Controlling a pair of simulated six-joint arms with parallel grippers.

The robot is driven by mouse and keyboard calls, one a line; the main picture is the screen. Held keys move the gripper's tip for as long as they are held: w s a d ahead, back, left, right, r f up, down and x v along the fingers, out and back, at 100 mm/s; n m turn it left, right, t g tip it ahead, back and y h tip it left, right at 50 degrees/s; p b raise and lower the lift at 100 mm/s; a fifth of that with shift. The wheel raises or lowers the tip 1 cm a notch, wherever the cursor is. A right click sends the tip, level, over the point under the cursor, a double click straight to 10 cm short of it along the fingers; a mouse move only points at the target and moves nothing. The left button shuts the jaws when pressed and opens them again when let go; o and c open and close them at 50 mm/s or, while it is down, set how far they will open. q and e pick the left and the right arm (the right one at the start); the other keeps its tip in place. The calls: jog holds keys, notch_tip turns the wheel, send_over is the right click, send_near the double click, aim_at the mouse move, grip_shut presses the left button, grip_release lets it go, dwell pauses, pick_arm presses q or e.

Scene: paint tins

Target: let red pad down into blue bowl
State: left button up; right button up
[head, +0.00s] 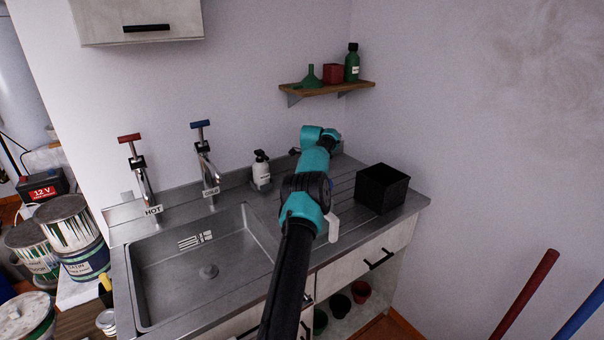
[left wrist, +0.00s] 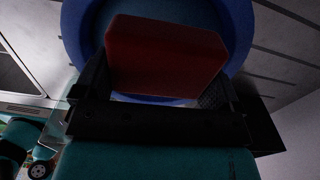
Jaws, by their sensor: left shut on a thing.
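The red pad (left wrist: 165,52) is between the two black fingers of my left gripper (left wrist: 160,80) in the left wrist view, and the gripper is shut on it. The blue bowl (left wrist: 240,28) lies beyond the pad, its rim curving around it. The pad overlaps the bowl's opening in this view; I cannot tell whether it touches the bowl. In the head view my teal and black arm reaches over the drainboard and hides the bowl, the pad and the fingertips. My right gripper is in neither view.
A black open box (head: 382,188) stands on the ribbed drainboard to the right of the arm. The steel sink (head: 190,275) with hot and cold taps is at left. A wooden shelf (head: 325,90) hangs above.

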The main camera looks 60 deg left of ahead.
pick_arm(q)
jog(key=shift+f, duration=0.35)
jog(key=o, duration=0.6)
jog(key=shift+r, duration=0.1)
